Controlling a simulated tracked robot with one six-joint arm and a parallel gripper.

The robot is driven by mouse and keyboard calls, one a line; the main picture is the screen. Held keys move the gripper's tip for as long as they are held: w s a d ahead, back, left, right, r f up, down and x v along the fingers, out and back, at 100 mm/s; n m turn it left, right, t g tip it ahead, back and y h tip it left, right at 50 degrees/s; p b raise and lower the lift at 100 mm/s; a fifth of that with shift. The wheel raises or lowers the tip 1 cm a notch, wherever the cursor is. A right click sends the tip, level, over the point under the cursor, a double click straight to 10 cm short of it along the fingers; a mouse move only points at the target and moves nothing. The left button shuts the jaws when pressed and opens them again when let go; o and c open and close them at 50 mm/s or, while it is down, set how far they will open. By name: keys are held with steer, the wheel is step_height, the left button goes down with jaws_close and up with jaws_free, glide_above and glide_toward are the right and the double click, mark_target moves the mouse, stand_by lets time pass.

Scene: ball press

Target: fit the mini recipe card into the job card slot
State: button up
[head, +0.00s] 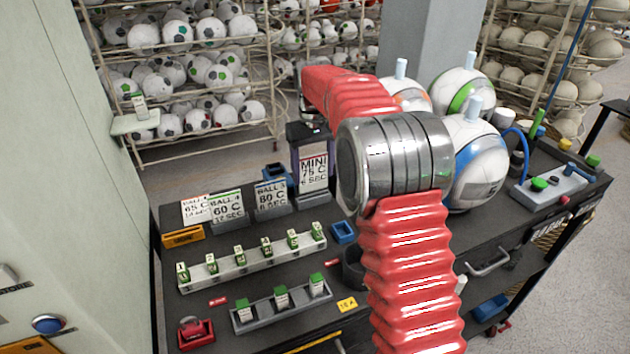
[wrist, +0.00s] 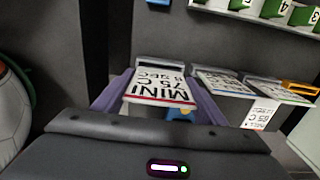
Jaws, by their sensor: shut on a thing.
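The mini recipe card (head: 313,173) is white with black print reading MINI, 75 C and 6 SEC. It stands upright at the right end of the card row, over a grey block (head: 314,201). I cannot tell whether it rests in that block or just above it. My gripper (head: 311,155), with purple fingers, is shut on the card from above. In the wrist view the card (wrist: 160,86) lies between the two fingers (wrist: 152,100), its print upside down. I cannot identify the job card slot for certain in either view.
Other recipe cards (head: 228,206) stand to the left, near an orange holder (head: 183,238). A white rack (head: 254,258) of small green-topped pieces and a grey tray (head: 281,302) lie in front. Large balls (head: 477,163) stand right, behind my arm. A blue piece (head: 343,232) sits nearby.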

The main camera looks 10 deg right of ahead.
step_height(320, 180, up, 5)
steer(key=shift+r, duration=0.1)
steer(key=shift+s, duration=0.1)
stand_by(0.6)
